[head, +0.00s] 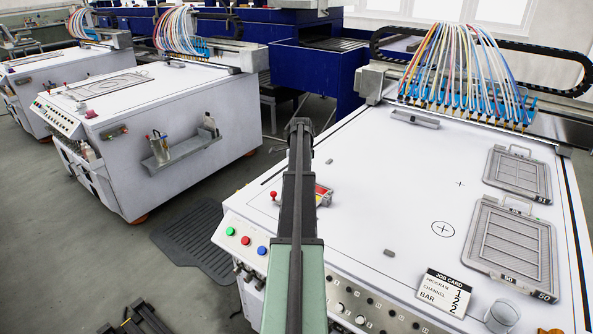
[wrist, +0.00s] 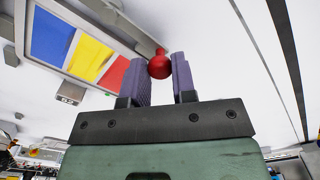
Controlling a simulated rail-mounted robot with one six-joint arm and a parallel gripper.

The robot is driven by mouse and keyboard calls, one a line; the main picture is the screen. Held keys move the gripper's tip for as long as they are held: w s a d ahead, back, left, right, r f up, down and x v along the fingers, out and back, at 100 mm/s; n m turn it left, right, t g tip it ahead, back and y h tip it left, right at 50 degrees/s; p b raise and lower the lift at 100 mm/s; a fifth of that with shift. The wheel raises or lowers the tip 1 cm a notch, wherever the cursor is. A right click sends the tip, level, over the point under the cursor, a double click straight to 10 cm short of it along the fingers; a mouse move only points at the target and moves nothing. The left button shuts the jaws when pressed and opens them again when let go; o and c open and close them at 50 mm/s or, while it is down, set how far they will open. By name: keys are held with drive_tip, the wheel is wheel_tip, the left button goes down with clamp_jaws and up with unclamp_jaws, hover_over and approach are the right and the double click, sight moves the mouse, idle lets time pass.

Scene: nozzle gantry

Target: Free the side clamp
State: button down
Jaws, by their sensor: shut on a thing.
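In the wrist view, my gripper (wrist: 162,70) has its two purple fingers closed on a red ball knob (wrist: 159,66), which sits between the fingertips. A short red stem shows just above the knob, beside a grey-framed panel with blue, yellow and red fields (wrist: 78,45). In the head view, part of this coloured panel (head: 322,194) shows at the left edge of the white table, partly behind my arm. A small red knob (head: 273,195) stands left of my arm; I cannot tell whether it is the gripped one. My fingertips are hidden in the head view.
The white table (head: 385,190) is mostly clear. Two grey framed plates (head: 518,174) (head: 510,245), a job card (head: 445,291) and a glass (head: 502,315) stand at its right. Coloured hoses (head: 465,65) rise at the back. Push buttons (head: 246,240) line the front.

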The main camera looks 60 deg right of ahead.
drive_tip(key=c, duration=0.9)
unclamp_jaws()
wheel_tip(320, 180, up, 11)
drive_tip(key=p, duration=1)
drive_tip(key=shift+f+p, duration=0.1)
drive_tip(key=shift+p, duration=0.3)
